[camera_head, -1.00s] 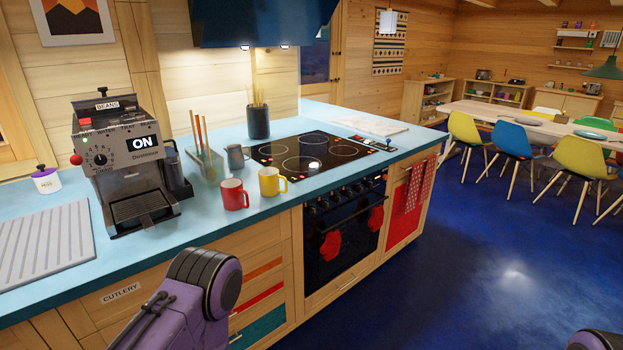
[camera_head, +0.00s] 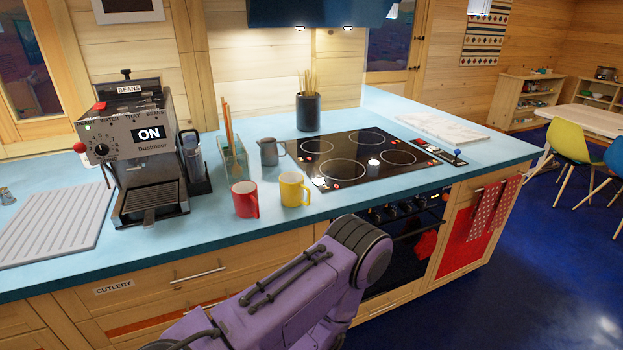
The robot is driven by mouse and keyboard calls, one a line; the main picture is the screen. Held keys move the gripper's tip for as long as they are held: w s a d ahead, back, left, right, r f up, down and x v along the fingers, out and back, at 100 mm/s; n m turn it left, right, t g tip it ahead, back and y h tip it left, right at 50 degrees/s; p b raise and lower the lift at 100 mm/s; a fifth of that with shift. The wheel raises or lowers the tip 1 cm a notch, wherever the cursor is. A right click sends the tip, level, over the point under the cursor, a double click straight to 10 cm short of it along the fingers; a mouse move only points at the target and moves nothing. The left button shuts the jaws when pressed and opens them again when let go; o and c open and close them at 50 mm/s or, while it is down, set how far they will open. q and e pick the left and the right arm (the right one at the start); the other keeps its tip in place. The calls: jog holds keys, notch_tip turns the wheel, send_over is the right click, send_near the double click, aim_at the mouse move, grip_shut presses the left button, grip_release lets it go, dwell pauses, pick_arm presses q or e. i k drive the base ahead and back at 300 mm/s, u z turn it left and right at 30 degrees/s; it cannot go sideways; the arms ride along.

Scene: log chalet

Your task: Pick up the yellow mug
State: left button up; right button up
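The yellow mug (camera_head: 292,189) stands upright on the blue counter (camera_head: 225,229) near its front edge, with its handle towards the right. A red mug (camera_head: 244,199) stands just to its left, close beside it. A purple arm of mine reaches in from the bottom, in front of the counter and lower right of the mugs. Neither my left nor my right gripper shows in the picture.
A black cooktop (camera_head: 355,158) lies right behind the yellow mug. A grey pitcher (camera_head: 268,152) and a glass holder with sticks (camera_head: 233,160) stand behind the mugs. A coffee machine (camera_head: 140,150) is at left. A utensil pot (camera_head: 308,111) stands farther back.

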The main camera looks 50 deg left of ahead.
aim_at(291, 186)
jog(key=u, duration=0.4)
jog(key=i, duration=0.8)
jog(key=u, duration=0.65)
